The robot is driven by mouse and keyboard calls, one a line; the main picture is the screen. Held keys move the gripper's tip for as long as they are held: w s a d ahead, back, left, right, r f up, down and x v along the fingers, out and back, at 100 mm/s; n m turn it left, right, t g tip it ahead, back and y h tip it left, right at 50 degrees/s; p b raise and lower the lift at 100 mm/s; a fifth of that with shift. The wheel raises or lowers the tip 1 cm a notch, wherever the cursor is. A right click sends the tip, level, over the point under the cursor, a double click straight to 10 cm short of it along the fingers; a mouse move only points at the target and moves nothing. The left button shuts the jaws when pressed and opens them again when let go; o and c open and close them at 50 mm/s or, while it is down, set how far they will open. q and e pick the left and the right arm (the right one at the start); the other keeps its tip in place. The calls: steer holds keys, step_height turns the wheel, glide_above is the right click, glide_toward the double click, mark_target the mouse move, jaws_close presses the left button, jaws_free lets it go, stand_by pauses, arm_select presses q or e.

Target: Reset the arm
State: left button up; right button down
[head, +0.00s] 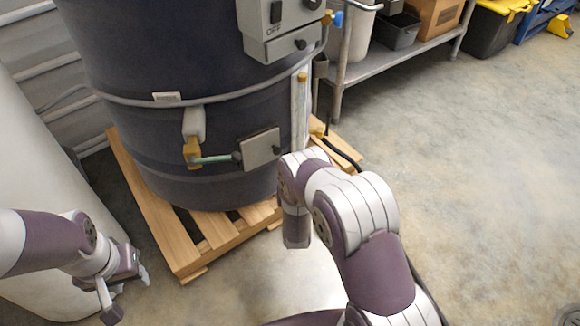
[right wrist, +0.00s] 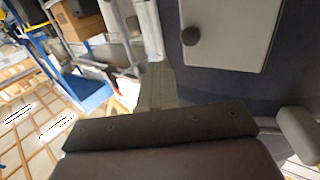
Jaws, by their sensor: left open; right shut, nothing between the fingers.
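The hopper (head: 190,80) is a large dark drum standing upright on a wooden pallet. Low on its side are a yellow valve with a green handle (head: 212,159) and a grey plate with a dark knob (head: 260,149). A pale panel with a dark knob (right wrist: 235,20) fills the upper right of the right wrist view. My left gripper (head: 128,294) is open and empty at the lower left, apart from the pallet. My right arm reaches up close to the hopper's right side. My right gripper (right wrist: 157,88) is shut with nothing in it; the arm hides it in the head view.
The wooden pallet (head: 165,232) sticks out in front of the hopper. A grey control box marked OFF (head: 278,27) is on the drum. A metal shelf (head: 385,60) with bins stands behind at the right. The concrete floor at right is clear.

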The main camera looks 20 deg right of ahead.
steer(key=s+d+p, duration=0.1)
steer(key=s+p, duration=0.1)
steer(key=s, duration=0.5)
steer(key=shift+f, duration=0.2)
